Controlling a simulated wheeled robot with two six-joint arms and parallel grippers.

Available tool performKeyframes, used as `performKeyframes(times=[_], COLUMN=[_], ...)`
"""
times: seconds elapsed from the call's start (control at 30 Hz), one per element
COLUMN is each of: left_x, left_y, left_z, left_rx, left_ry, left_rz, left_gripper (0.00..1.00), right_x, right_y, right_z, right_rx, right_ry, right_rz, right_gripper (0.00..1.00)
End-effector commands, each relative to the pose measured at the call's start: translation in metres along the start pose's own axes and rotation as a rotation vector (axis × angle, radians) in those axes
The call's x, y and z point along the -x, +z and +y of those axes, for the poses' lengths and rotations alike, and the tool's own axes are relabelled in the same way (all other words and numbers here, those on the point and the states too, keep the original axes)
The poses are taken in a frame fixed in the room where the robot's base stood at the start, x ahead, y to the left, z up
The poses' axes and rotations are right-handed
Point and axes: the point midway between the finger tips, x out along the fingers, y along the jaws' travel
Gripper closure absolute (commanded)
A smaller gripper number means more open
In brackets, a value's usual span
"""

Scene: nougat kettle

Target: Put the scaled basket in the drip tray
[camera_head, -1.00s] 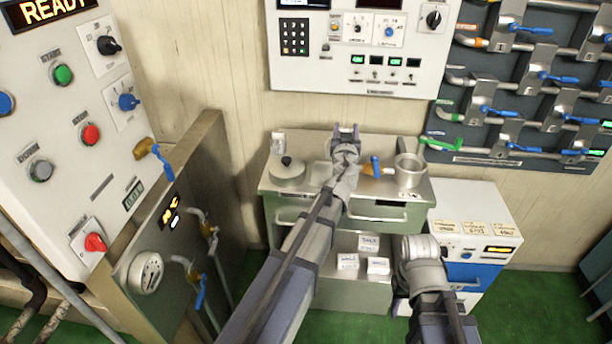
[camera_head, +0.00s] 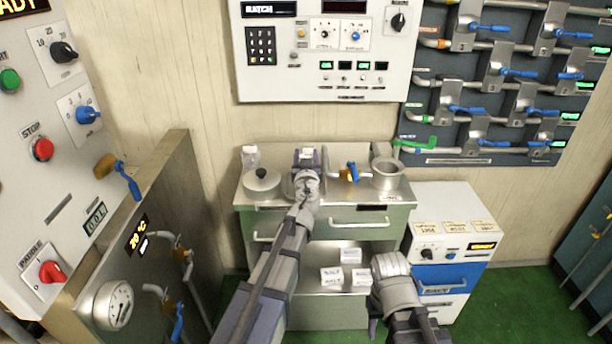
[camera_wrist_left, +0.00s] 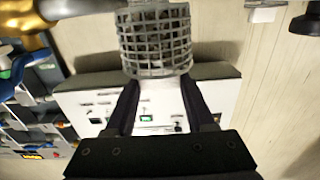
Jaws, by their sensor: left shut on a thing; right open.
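The grey wire-mesh basket (camera_wrist_left: 155,42) is between the fingertips of my left gripper (camera_wrist_left: 158,82) in the left wrist view, and the gripper is shut on it. In the head view my left gripper (camera_head: 306,160) is over the steel counter, between a lidded pot and an open pot. The basket is hard to make out there. My right gripper (camera_head: 374,326) is low in front of the counter, mostly hidden by its own wrist, and empty as far as I can see. I cannot clearly pick out the drip tray; my left arm covers the middle of the counter.
The counter (camera_head: 345,213) carries the lidded pot (camera_head: 262,182) at left, a blue-handled tap (camera_head: 351,172) and the open steel pot (camera_head: 388,173) at right. Small white labelled boxes (camera_head: 331,277) sit on the shelf below. A white-and-blue cabinet (camera_head: 452,247) stands at right.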

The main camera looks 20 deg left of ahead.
Motion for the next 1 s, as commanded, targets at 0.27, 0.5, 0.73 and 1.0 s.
performKeyframes(times=[0.27,0.5,0.73,1.0], left_x=[0.0,0.0,0.0,0.0], left_y=[0.011,0.038,0.037,0.04], left_z=[0.0,0.0,0.0,0.0], left_rx=[0.0,0.0,0.0,0.0], left_ry=[0.0,0.0,0.0,0.0], left_rz=[0.0,0.0,0.0,0.0], left_gripper=[1.0,1.0,1.0,0.4], right_x=[-0.011,-0.038,-0.037,-0.04], right_y=[-0.001,-0.002,-0.002,-0.002], right_z=[-0.001,-0.004,-0.004,-0.004], right_rx=[0.0,0.0,0.0,0.0], right_ry=[0.0,0.0,0.0,0.0], right_rz=[0.0,0.0,0.0,0.0], right_gripper=[0.5,0.5,0.5,0.5])
